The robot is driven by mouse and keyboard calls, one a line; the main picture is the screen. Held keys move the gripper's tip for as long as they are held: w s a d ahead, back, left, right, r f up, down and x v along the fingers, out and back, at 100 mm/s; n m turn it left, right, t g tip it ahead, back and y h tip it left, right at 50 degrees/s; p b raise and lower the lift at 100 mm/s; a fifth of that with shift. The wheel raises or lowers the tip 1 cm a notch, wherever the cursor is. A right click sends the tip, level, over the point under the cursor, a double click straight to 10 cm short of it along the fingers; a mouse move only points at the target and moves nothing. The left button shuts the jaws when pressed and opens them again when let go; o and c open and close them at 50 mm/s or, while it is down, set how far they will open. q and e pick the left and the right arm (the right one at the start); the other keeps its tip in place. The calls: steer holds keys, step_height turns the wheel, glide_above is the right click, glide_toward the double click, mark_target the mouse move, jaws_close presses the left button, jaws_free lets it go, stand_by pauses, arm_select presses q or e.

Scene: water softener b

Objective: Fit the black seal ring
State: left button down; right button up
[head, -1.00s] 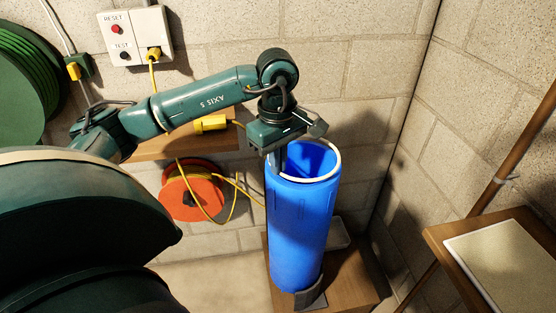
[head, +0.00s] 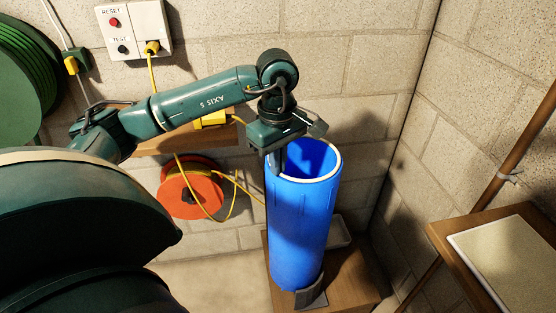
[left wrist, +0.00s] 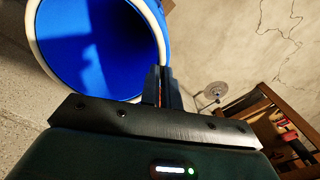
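An upright blue cylinder (head: 302,230), open at the top, has a pale rim (head: 339,160). Its opening and rim (left wrist: 163,42) fill the upper left of the left wrist view. My left gripper (head: 276,164) points down at the near left side of the rim. In the left wrist view its two dark fingers (left wrist: 162,88) are close together beside the rim. I cannot tell whether they touch it or whether anything is between them. I cannot make out a separate black seal ring in either view. My right gripper is out of view.
The cylinder stands in a dark bracket (head: 312,294) on a wooden stand (head: 352,285). A grey tray (head: 340,231) lies behind it. An orange cable reel (head: 190,196) and shelf are at left. A wooden table (head: 440,236) with a pale panel (head: 510,255) is at right.

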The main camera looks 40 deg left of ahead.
arm_select(q)
steer(key=c, duration=1.6)
jaws_free()
steer(key=shift+o, duration=0.2)
steer(key=shift+r, duration=0.15)
step_height(320, 180, up, 13)
steer(key=p, duration=0.3)
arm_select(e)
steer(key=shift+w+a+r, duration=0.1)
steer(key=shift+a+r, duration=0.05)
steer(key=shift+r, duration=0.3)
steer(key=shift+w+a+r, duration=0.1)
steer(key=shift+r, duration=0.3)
